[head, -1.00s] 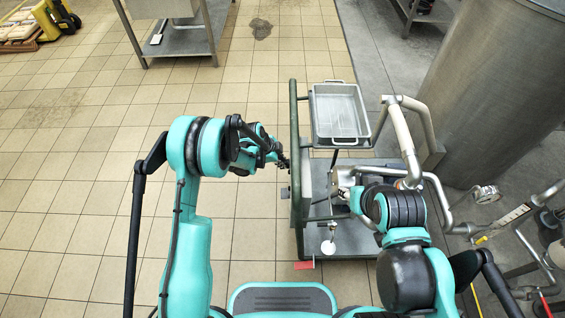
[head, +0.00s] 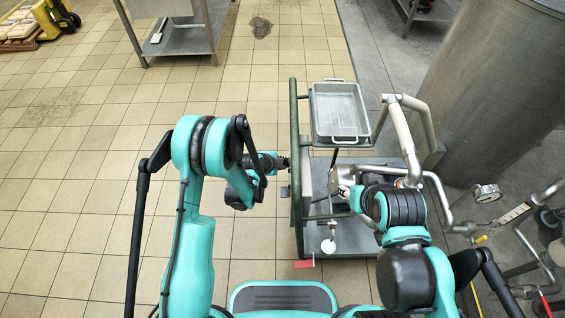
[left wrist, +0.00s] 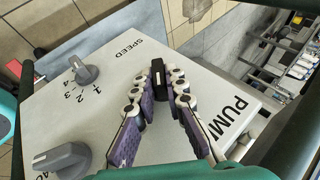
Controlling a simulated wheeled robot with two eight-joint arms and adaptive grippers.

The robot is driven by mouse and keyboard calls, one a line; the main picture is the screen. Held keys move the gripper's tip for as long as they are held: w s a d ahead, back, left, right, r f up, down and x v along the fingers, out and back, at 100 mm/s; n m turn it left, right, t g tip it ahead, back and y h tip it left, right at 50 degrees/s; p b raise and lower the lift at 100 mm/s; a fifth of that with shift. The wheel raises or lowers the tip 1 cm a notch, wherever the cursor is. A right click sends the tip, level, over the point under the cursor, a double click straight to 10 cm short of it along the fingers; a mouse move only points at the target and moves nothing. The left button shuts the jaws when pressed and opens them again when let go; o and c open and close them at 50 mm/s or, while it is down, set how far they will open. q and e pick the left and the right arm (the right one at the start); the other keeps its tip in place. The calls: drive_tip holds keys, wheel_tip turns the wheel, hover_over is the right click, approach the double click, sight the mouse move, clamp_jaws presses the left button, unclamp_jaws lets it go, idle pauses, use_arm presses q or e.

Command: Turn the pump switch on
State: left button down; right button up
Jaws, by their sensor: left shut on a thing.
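The grey control panel (left wrist: 110,75) fills much of the left wrist view, with the words SPEED and PUMP on it. The black pump switch (left wrist: 158,78) sits between the fingertips of my left gripper (left wrist: 158,88), which is shut on it. The fingers hide part of the switch, so its setting does not show. In the head view my left gripper (head: 283,162) is at the left side of the green-framed cart (head: 294,120). My right gripper (head: 343,191) is over the cart near its pipework. The arm partly hides it, and its fingers are too small to read.
A grey speed knob (left wrist: 85,74) and another grey knob (left wrist: 64,158) stick out of the panel. A metal tray (head: 341,115) tops the cart. Pipes (head: 408,145) and a large steel vessel (head: 490,95) stand on the right.

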use_arm(q)
drive_tip(key=c, duration=1.6)
unclamp_jaws()
drive_tip(key=shift+o, duration=0.2)
drive_tip(key=v, duration=1.2)
